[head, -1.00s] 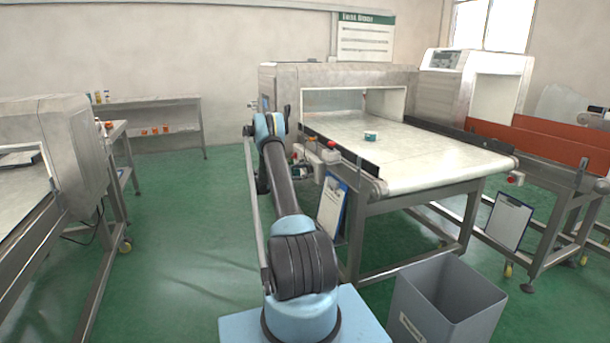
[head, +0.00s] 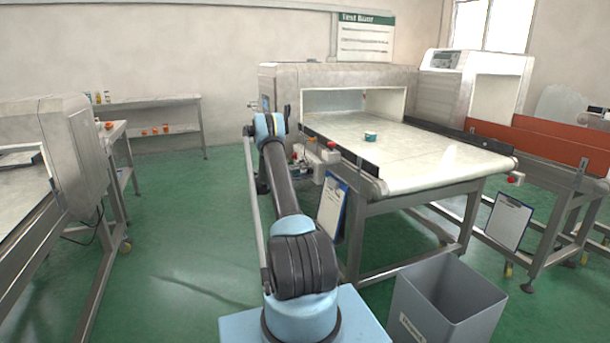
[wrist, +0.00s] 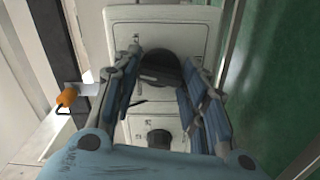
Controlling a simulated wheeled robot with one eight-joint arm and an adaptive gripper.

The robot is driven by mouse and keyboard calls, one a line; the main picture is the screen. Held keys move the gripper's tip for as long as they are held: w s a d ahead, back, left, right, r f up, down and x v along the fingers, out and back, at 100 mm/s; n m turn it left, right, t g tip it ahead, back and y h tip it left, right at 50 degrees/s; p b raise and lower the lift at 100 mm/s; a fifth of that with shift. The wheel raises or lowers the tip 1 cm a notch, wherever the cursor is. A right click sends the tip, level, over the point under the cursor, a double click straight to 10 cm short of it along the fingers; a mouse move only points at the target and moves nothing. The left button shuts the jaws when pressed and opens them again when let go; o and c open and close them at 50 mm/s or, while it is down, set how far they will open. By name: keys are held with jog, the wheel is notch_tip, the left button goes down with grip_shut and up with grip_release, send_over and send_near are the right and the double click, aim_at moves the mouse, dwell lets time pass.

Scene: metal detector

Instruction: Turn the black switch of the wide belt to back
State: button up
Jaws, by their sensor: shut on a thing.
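In the wrist view, a black round switch (wrist: 160,66) sits on a pale control panel (wrist: 198,38). My gripper (wrist: 160,70) has one finger on each side of it and is shut on it. A second black switch (wrist: 159,139) is lower on the panel, partly framed by my fingers and palm. In the head view, the wide belt (head: 430,160) runs out of the metal detector (head: 285,85). The panel area at the belt's near left side is small there, and my arm covers part of it.
A small cup (head: 370,136) stands on the wide belt. A clipboard (head: 333,208) hangs on the belt frame close to my arm. A grey bin (head: 447,300) stands in front of the belt. An orange-tipped part (wrist: 67,97) is left of my gripper. Green floor lies open at left.

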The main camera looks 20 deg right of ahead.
jog(key=m, duration=0.6)
jog(key=shift+s+f, duration=0.1)
jog(key=shift+f, duration=0.05)
jog(key=shift+m, duration=0.3)
jog(key=o, duration=1.1)
jog(key=shift+d, duration=0.1)
jog(key=shift+c, duration=0.2)
jog(key=a, duration=1.2)
jog(key=shift+s, duration=0.1)
